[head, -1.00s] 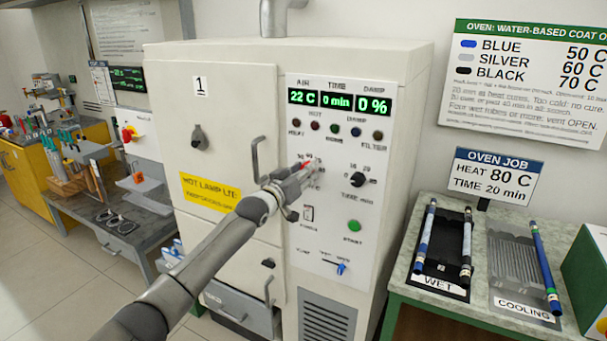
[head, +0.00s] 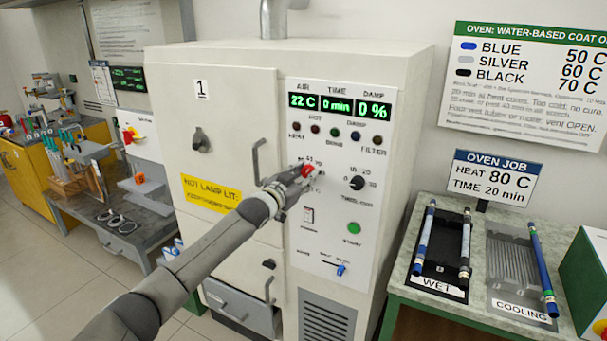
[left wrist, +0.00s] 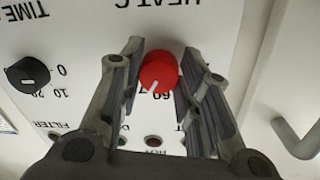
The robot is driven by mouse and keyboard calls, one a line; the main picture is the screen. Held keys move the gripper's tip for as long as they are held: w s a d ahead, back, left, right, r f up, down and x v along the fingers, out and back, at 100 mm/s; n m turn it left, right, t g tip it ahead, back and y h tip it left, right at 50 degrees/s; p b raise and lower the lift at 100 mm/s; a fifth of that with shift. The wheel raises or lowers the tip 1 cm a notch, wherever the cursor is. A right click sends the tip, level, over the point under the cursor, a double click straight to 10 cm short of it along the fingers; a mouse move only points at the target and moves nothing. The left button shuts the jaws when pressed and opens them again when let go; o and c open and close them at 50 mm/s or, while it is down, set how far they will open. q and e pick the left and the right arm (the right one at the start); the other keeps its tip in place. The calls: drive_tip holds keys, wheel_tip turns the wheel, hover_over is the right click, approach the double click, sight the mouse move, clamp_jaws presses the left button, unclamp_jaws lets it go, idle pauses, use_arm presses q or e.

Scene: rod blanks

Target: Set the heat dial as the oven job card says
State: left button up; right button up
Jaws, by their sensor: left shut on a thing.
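The red heat dial (head: 307,171) is on the oven's white control panel (head: 335,275). In the left wrist view, which is upside down, the dial (left wrist: 158,72) sits between the two fingers of my left gripper (left wrist: 160,75), shut on it. Its white pointer slants to the lower left, near an inverted 60; other marks are partly hidden. My left gripper also shows at the dial in the head view (head: 302,174). The oven job card (head: 493,178) reads HEAT 80 C, TIME 20 min. My right gripper is out of view.
The black time dial (head: 357,183) and green start button (head: 354,228) are close to my gripper. The display (head: 339,104) reads 22 C, 0 min, 0 %. The oven door handle (head: 257,160) stands out left of the gripper. Rods lie on the wet tray (head: 440,268).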

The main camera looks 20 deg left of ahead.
use_arm(q)
drive_tip(key=m+p, duration=0.2)
drive_tip(key=m, duration=0.4)
drive_tip(key=shift+r+y, duration=0.15)
drive_tip(key=shift+y, duration=0.15)
drive_tip(key=m+p, duration=0.1)
drive_tip(key=m, duration=0.4)
drive_tip(key=shift+m+p, duration=0.3)
drive_tip(key=o, duration=1)
drive_tip(key=s, duration=1.2)
drive_tip(key=shift+a+r, duration=0.25)
drive_tip(key=shift+r, duration=0.1)
